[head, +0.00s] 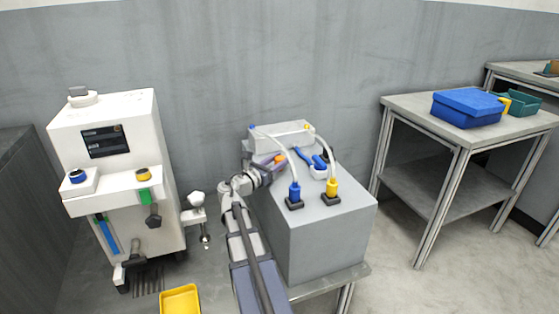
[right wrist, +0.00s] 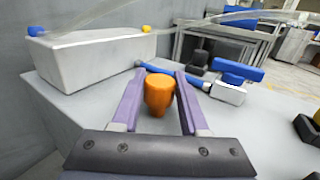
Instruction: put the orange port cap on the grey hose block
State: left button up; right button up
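The orange port cap (right wrist: 158,92) is upright between the two purple fingers of my right gripper (right wrist: 163,80), which look shut on it with both sides touching. In the head view the cap (head: 279,158) shows as a small orange spot at the fingertips of my right gripper (head: 271,162). Whether its underside touches the surface below cannot be told. The pale grey hose block (head: 283,138) stands just behind the gripper, with a blue and a yellow fitting on its top; it fills the upper left of the right wrist view (right wrist: 90,65). My left gripper is not in view.
Hoses run to a blue connector (head: 295,192) and a yellow connector (head: 332,188) on the large grey box (head: 325,235). A blue-handled item (head: 319,165) lies right of the gripper. A white machine (head: 120,190) stands left; a table with a blue case (head: 467,107) stands right.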

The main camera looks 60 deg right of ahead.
jog(key=o, duration=0.4)
jog(key=shift+s+a+f, duration=0.2)
jog(key=shift+s+f, duration=0.15)
jog(key=shift+f, duration=0.2)
jog(key=shift+r, duration=0.1)
jog(key=shift+r+p, duration=0.25)
jog(key=shift+p, duration=0.1)
jog(key=shift+d+r+p, duration=0.1)
jog(key=shift+r+p, duration=0.25)
jog(key=shift+p, duration=0.15)
jog(key=w+a, duration=0.1)
jog(key=a, duration=1)
jog(key=shift+w+a+f, duration=0.15)
jog(key=shift+w+a, duration=0.05)
jog(key=shift+a, duration=0.15)
